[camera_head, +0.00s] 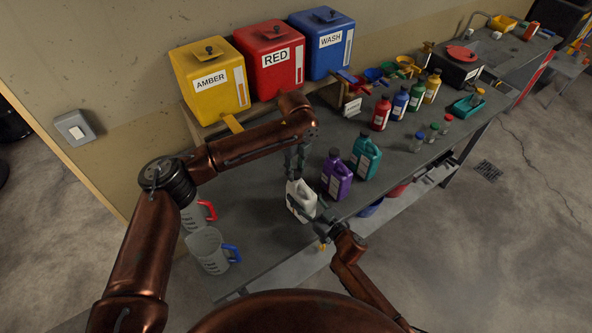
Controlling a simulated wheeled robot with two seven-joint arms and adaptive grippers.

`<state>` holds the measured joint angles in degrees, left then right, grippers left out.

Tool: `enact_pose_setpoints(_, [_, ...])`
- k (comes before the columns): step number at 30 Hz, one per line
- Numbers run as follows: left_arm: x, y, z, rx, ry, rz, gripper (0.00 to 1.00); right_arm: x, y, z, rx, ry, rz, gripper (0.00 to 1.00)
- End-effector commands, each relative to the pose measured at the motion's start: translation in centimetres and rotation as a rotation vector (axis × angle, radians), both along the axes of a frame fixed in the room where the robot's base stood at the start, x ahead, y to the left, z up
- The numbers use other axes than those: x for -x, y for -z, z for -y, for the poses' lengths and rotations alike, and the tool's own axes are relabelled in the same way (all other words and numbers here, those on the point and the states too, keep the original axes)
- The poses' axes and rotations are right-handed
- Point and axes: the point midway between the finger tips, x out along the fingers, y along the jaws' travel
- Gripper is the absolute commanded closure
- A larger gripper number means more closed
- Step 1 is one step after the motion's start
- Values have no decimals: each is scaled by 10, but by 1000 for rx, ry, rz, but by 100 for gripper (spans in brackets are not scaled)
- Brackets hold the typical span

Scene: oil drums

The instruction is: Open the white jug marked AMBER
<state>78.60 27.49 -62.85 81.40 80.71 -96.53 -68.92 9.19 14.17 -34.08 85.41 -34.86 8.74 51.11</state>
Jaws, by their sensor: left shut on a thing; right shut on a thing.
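The white jug (299,205) stands upright on the grey bench, near its front edge. Its marking is too small to read. My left gripper (294,174) comes down from above onto the jug's top and is shut there, around where the cap sits. The cap is hidden by the fingers. My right gripper (317,216) comes in from the front right, low at the jug's side, and is shut on the jug's body.
A purple jug (337,177) and a teal jug (365,158) stand close on the right. Two measuring jugs, one with a blue handle (209,252), stand to the left. A yellow AMBER container (209,83) is on the rack behind. Several bottles stand farther right.

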Motion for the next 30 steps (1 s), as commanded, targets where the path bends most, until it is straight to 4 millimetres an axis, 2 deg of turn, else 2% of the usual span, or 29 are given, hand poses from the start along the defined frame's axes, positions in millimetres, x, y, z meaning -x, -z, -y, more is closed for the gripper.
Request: enact_pose_setpoints(30, [-1, -1, 2, 2, -2152, -5, 100, 1, -1, -2, 2, -4, 3, 100])
